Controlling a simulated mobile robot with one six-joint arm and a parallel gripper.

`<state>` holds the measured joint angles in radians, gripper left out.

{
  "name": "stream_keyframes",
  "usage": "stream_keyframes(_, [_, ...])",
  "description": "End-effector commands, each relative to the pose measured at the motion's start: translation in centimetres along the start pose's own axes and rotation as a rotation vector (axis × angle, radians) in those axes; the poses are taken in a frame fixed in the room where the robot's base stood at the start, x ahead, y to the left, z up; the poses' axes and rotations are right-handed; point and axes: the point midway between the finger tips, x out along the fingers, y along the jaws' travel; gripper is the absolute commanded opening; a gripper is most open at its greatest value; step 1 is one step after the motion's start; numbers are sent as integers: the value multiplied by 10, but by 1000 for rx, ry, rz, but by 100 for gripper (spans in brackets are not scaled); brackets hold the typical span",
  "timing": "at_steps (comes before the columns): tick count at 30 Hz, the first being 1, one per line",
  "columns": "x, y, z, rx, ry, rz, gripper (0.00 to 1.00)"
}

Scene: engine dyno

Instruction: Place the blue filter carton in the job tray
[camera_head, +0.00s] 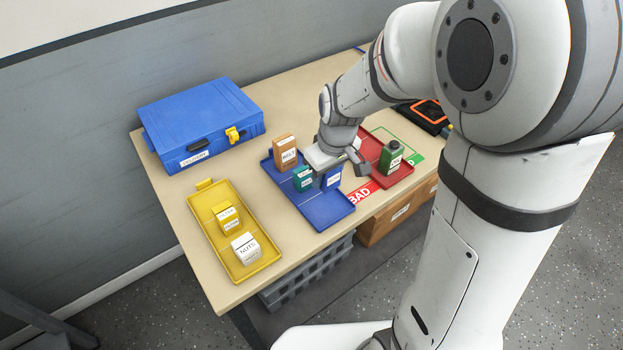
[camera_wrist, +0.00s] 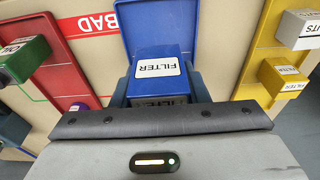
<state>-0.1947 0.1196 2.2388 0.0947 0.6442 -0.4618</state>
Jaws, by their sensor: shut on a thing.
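The blue filter carton (camera_head: 333,179) is at my gripper, over or in the blue tray (camera_head: 328,216). In the wrist view the carton (camera_wrist: 158,68) shows its white FILTER label between my two fingers. My gripper (camera_head: 336,168) is shut on it. I cannot tell whether the carton's base touches the tray. No tray is visibly marked as the job tray; the blue, yellow (camera_head: 255,267) and red (camera_head: 402,173) trays are in view.
An orange-brown carton (camera_head: 285,152) and a teal carton (camera_head: 303,179) stand close by in the blue tray. A green bottle-like container (camera_head: 390,157) stands in the red tray. A blue case (camera_head: 203,122) lies behind.

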Motion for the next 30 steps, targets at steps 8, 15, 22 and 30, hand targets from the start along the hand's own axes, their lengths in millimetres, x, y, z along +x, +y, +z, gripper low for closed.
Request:
stream_keyframes(8, [46,-1,8,-1,-4,-2,17])
stream_keyframes(15, [76,-2,12,-3,-5,-3,17])
stream_keyframes(22, [86,-2,13,-4,-1,-1,17])
stream_keyframes(30, [91,-2,13,-5,-1,-1,17])
